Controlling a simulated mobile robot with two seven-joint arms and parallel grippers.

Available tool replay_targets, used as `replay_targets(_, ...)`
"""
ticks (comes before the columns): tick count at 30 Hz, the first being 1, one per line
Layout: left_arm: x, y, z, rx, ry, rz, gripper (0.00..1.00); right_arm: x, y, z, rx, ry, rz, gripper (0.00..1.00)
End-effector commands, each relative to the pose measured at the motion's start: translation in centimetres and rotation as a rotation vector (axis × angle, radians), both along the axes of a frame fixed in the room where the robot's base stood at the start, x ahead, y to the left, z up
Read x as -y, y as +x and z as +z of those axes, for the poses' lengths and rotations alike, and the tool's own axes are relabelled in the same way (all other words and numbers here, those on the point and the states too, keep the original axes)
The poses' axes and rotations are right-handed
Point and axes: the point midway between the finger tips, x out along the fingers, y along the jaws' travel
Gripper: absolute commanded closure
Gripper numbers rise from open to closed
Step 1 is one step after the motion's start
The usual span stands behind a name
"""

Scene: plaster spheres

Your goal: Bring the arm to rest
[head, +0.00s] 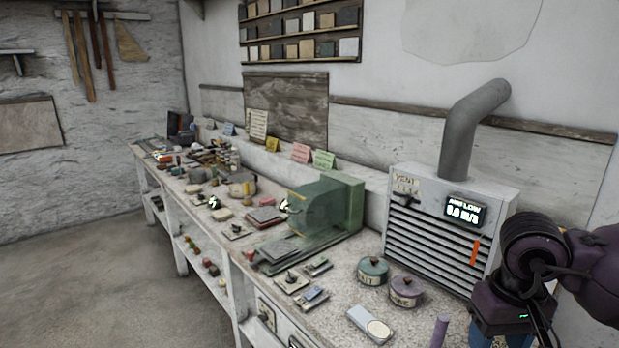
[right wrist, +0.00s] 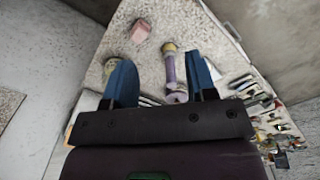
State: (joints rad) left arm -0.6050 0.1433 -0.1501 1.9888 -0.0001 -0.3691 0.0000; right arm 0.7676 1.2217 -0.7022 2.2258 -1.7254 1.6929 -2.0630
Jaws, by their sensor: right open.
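My right arm (head: 535,260) comes in from the right edge of the head view, dark purple, above the near right end of the bench. Its gripper's blue part (head: 492,336) reaches the bottom edge there, so the tips are cut off. In the right wrist view the right gripper (right wrist: 163,68) has its two blue fingers wide apart. A purple rod-like piece with pale ends (right wrist: 171,72) shows between the fingers, beyond or below them; I see no grip on it. My left gripper is not in view.
A long speckled bench (head: 345,285) runs along the wall. Near my right arm stand a vent box (head: 450,225) with a grey pipe, a teal lidded pot (head: 372,270), a purple lidded pot (head: 406,291) and an upright purple stick (head: 440,332). The floor (head: 90,285) at left is clear.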

Motion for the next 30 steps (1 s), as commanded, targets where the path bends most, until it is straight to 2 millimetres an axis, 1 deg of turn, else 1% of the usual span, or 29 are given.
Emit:
replay_targets(4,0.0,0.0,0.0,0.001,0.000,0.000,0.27,-3.7,-1.3,-1.5,-0.050,0.190,-0.061,0.48)
replay_targets(8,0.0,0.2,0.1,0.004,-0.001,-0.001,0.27,-7.5,-2.6,-2.1,-0.118,0.393,-0.149,0.48)
replay_targets(9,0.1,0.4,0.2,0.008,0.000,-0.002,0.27,-8.7,-3.1,-2.2,-0.148,0.461,-0.184,0.48)
replay_targets(11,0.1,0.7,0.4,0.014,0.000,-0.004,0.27,-10.7,-3.9,-2.0,-0.200,0.574,-0.244,0.48)
replay_targets(12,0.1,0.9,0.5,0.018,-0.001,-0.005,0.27,-12.0,-4.3,-1.8,-0.241,0.652,-0.291,0.48)
replay_targets(14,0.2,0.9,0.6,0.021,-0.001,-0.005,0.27,-13.9,-5.0,-1.2,-0.313,0.776,-0.371,0.48)
replay_targets(15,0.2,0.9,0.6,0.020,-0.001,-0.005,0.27,-15.1,-5.4,-0.7,-0.366,0.859,-0.430,0.48)
replay_targets(18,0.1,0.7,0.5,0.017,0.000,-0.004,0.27,-17.4,-6.0,1.1,-0.516,1.058,-0.587,0.48)
replay_targets(21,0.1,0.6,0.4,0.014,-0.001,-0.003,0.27,-18.9,-6.0,3.0,-0.683,1.244,-0.757,0.48)
replay_targets(24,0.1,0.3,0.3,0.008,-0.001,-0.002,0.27,-19.5,-5.5,5.0,-0.868,1.416,-0.935,0.48)
replay_targets(26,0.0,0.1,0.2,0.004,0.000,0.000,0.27,-19.4,-5.0,6.0,-0.990,1.513,-1.044,0.48)
replay_targets(29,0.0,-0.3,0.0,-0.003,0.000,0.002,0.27,-18.5,-3.7,7.3,-1.201,1.660,-1.234,0.48)
replay_targets(30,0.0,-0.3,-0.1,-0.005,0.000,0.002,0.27,-17.9,-3.2,7.6,-1.291,1.714,-1.310,0.48)
